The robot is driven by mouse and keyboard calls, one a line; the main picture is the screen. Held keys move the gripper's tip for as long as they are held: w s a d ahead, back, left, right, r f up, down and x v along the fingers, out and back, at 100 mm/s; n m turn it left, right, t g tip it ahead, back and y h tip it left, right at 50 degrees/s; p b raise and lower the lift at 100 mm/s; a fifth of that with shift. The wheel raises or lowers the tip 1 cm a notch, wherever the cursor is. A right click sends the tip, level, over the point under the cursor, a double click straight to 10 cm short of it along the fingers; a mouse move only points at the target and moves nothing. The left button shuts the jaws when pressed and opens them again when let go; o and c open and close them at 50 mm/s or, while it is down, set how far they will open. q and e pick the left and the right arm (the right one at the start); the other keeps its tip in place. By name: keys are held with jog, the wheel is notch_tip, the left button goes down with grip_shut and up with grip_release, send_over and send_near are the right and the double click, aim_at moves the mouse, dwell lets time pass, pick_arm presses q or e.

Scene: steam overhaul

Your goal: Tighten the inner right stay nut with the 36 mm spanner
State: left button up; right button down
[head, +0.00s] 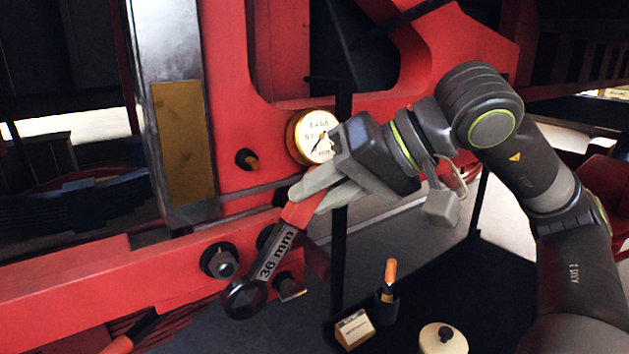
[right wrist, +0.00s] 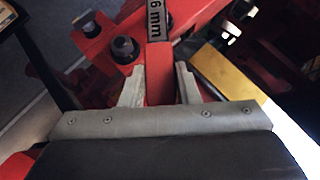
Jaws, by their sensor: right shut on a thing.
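The 36 mm spanner (head: 276,254) has a red handle, a grey labelled shank and a dark ring end. My right gripper (head: 306,203) is shut on its red handle; the right wrist view shows the handle (right wrist: 159,85) between both fingers. The spanner slants down to the left, its ring before the lower edge of the red beam. A hex nut (head: 221,264) is left of and above the ring; another nut (head: 291,287) is just right of it. The ring appears around neither. A further dark fitting is partly hidden behind the shank. I cannot tell which is the inner right nut.
A brass-rimmed gauge (head: 316,137) sits close behind my right gripper. A bolt (head: 248,160) sticks out of the red plate. A dark table (head: 455,290) below holds a holder with an orange-handled tool (head: 389,280), a small box (head: 354,329) and a round-lidded pot (head: 443,340).

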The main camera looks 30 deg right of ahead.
pick_arm(q)
jog(key=r+p, duration=0.2)
jog(key=r, duration=0.1)
jog(key=shift+w+d, duration=0.15)
jog(key=shift+w, duration=0.25)
pick_arm(e)
jog(key=w, duration=0.3)
jog(key=shift+w+r, duration=0.1)
jog(key=shift+w, duration=0.15)
jog(key=shift+w, duration=0.15)
pick_arm(q)
jog(key=shift+r+p, duration=0.2)
jog(key=shift+p, duration=0.15)
pick_arm(e)
jog(key=shift+w+a, duration=0.1)
jog(key=shift+w, duration=0.35)
pick_arm(q)
jog(key=shift+s, duration=0.2)
pick_arm(e)
jog(key=shift+w, duration=0.15)
